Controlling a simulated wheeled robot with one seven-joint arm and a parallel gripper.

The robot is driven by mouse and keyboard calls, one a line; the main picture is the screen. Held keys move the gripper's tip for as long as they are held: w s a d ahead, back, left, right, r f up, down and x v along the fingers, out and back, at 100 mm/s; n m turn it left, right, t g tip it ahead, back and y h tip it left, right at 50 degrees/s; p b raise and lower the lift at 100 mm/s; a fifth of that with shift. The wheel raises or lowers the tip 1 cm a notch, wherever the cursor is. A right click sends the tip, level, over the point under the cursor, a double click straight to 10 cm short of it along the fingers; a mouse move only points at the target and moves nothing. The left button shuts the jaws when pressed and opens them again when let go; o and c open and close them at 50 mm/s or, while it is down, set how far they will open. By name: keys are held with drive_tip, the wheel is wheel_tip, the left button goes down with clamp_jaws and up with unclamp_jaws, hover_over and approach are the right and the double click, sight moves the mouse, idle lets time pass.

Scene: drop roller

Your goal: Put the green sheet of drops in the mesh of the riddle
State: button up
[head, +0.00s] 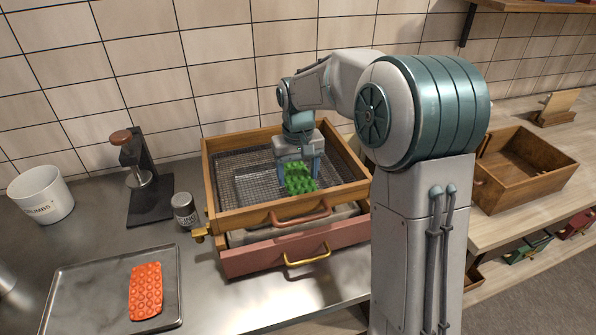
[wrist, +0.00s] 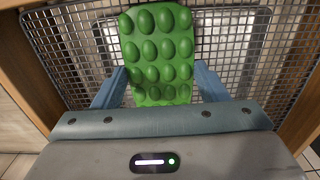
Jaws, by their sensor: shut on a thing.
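The green sheet of drops (head: 300,180) is a bumpy green slab, held over the right part of the riddle. My gripper (head: 299,172) is shut on it; in the wrist view the blue fingers (wrist: 160,88) grip its two sides. The green sheet (wrist: 158,50) shows there with several rows of rounded drops, the mesh (wrist: 75,50) behind it. The riddle (head: 230,221) is a wooden frame with wire mesh (head: 240,185). The sheet is inside the frame's outline, close to the mesh; I cannot tell whether it touches.
The riddle stands on a pink drawer unit (head: 260,262) with a brass handle. A metal tray (head: 90,290) with a red sheet of drops (head: 146,290) lies front left. A press (head: 140,180), tin (head: 185,209) and white pot (head: 42,195) stand left. A wooden box (head: 515,195) is right.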

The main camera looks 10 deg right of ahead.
sight(298, 178)
drive_tip(key=shift+f, duration=0.2)
drive_tip(key=shift+f, duration=0.15)
drive_tip(key=o, duration=1.1)
wheel_tip(298, 178, up, 12)
drive_tip(key=s+d+f+t, duration=0.1)
drive_tip(key=s+d+f, duration=0.1)
drive_tip(key=s, duration=0.6)
drive_tip(key=s+d+f+m+t, duration=0.1)
drive_tip(key=s+d+f, duration=0.2)
drive_tip(key=s, duration=0.6)
drive_tip(key=s+d+f+m+t, duration=0.1)
drive_tip(key=s+d+f, duration=0.1)
drive_tip(key=s, duration=0.6)
drive_tip(key=shift+s+d+f, duration=0.3)
drive_tip(key=shift+s+d, duration=0.05)
drive_tip(key=shift+d, duration=0.15)
